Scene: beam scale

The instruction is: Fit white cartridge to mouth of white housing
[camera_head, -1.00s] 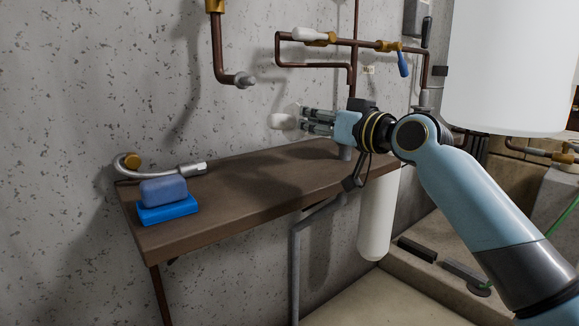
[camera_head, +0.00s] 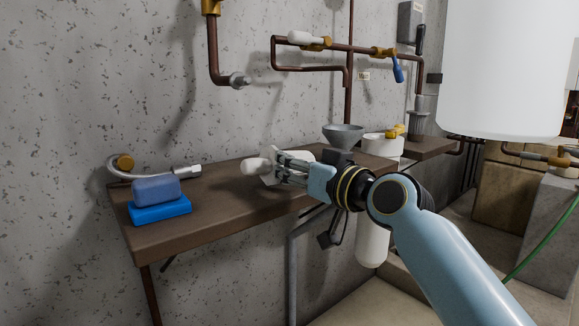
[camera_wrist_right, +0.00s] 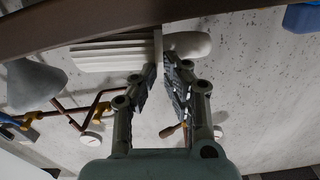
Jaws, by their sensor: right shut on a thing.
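My right gripper (camera_head: 280,165) is shut on a white piece, apparently the cartridge (camera_head: 256,165), just above the wooden shelf. Its rounded knob points left, beside a flat plate near my fingertips. In the right wrist view, the cartridge (camera_wrist_right: 112,56) shows a ribbed body, the plate and the rounded end, with my right fingertips (camera_wrist_right: 162,75) at the plate. A white cylinder (camera_head: 372,246) below the shelf edge may be the housing. My arm partly covers it, and its mouth cannot be made out. My left gripper is not in view.
The wooden shelf (camera_head: 215,222) holds a blue sponge on a blue block (camera_head: 160,210) at left and a grey funnel (camera_head: 343,136) at back. A white round tub (camera_head: 382,146) stands right of the funnel. Copper pipes (camera_head: 310,68) run along the wall. A large white tank (camera_head: 505,65) hangs upper right.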

